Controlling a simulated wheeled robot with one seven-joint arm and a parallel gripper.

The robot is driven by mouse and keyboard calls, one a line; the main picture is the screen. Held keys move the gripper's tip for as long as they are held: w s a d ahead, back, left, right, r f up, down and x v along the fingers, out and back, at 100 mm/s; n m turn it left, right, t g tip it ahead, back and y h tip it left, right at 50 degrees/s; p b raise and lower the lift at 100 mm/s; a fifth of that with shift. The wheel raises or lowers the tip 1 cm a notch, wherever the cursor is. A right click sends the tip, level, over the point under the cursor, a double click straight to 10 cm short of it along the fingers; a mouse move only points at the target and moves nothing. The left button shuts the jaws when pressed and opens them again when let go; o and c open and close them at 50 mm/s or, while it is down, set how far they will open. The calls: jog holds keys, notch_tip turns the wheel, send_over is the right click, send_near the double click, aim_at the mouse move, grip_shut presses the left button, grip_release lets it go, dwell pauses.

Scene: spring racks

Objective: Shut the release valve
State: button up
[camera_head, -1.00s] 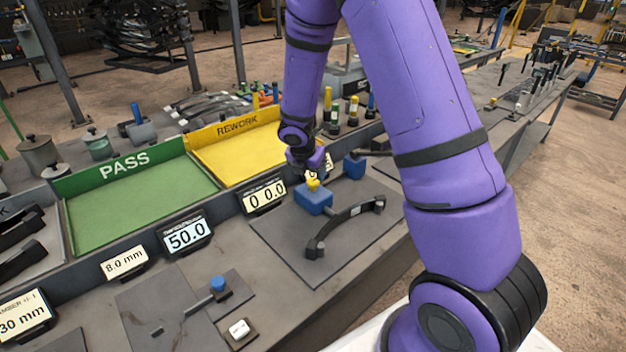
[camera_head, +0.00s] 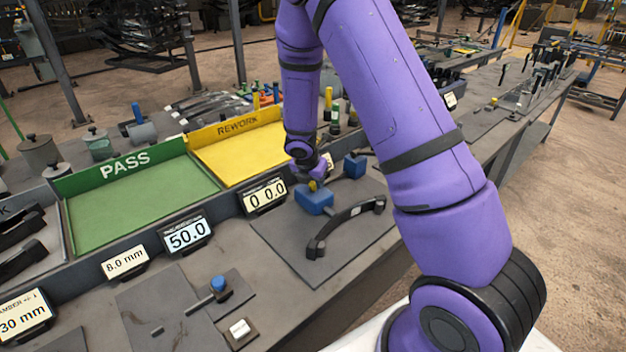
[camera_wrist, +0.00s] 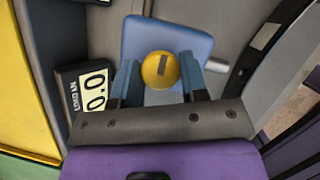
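A round yellow knob (camera_wrist: 160,69) with a dark slot mark sits on top of a blue block (camera_wrist: 145,40). I take it for the release valve, though no label shows. In the head view the blue block (camera_head: 315,200) stands on a dark plate and the yellow knob (camera_head: 313,185) is partly hidden. My gripper (camera_wrist: 160,80) is over the block, with one finger on each side of the knob. The fingers look very near it, but I cannot tell whether they touch it.
A display (camera_head: 264,194) reading 0 0.0 stands left of the block. A curved black handle (camera_head: 345,225) lies to its right, with a second blue block (camera_head: 355,165) behind. A green PASS tray (camera_head: 140,205) and yellow REWORK tray (camera_head: 240,158) lie to the left.

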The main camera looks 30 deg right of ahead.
jog(key=shift+m, duration=0.3)
jog(key=m+g, duration=0.1)
jog(key=m, duration=0.3)
jog(key=shift+w+g+h, duration=0.1)
jog(key=shift+g+h, duration=0.3)
jog(key=m+g, duration=0.1)
jog(key=m, duration=0.4)
jog(key=shift+w+g, duration=0.1)
jog(key=shift+g, duration=0.3)
jog(key=m, duration=0.2)
jog(key=m+g+y, duration=0.1)
jog(key=m, duration=0.1)
jog(key=shift+g, duration=0.3)
jog(key=shift+w+m+g+y, duration=0.1)
jog(key=shift+m+g+y, duration=0.4)
jog(key=shift+m, duration=1.6)
jog(key=o, duration=0.9)
